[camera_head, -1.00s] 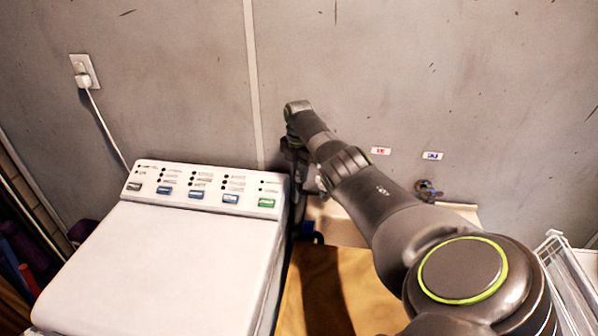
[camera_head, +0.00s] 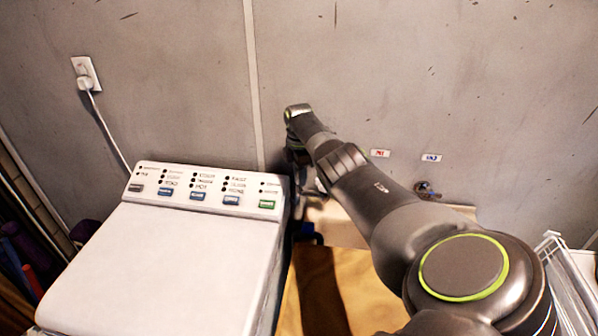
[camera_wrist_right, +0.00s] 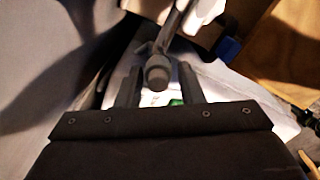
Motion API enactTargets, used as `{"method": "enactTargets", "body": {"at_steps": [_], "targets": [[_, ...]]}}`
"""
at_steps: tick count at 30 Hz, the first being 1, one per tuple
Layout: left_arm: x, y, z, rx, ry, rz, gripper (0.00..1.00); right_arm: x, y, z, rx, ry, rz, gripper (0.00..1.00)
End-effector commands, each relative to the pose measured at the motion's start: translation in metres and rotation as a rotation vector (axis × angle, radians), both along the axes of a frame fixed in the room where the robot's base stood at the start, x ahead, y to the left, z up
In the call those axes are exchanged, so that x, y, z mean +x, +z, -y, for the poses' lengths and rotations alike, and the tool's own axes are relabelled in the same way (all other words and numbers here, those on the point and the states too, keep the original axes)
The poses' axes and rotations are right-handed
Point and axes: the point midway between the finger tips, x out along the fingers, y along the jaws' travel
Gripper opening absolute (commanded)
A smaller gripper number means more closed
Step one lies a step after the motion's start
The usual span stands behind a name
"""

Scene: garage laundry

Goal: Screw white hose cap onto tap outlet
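My right gripper (camera_wrist_right: 158,84) is open in the right wrist view, with a finger on each side of a rounded grey end piece (camera_wrist_right: 158,74). A pale hose or pipe runs up from this piece; it may be the hose cap, but shadow hides its true colour. Gaps show between it and both fingers. In the head view my right arm reaches to the gap beside the white machine, and its fingers are hidden. A tap (camera_head: 427,190) sits on the wall below a blue label (camera_head: 431,157). Any tap below the red label (camera_head: 380,153) is hidden by my arm. My left gripper is out of view.
The white machine (camera_head: 165,265) with its button panel stands left of my arm. A pale ledge or basin edge (camera_head: 345,232) runs under the tap, above a wooden surface (camera_head: 350,290). A white wire rack (camera_head: 565,265) is at the right.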

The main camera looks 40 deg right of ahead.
Motion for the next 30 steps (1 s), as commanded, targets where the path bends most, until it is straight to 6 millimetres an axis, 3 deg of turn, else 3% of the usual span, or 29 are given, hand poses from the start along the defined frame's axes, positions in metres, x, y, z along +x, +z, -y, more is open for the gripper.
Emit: {"method": "enactTargets", "body": {"at_steps": [4,12,17,22,30], "targets": [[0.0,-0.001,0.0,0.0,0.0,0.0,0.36,0.0,0.0,0.0,-0.001,0.002,0.002,0.51],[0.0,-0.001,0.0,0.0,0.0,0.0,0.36,0.001,0.001,0.0,-0.001,0.004,0.004,0.51],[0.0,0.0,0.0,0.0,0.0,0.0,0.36,0.002,0.013,0.001,-0.002,0.005,0.006,0.51],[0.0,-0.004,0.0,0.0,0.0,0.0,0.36,0.002,0.041,0.001,-0.005,0.005,0.01,0.51],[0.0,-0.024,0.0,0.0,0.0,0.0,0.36,0.002,0.107,0.0,-0.002,0.004,0.009,0.51]]}}
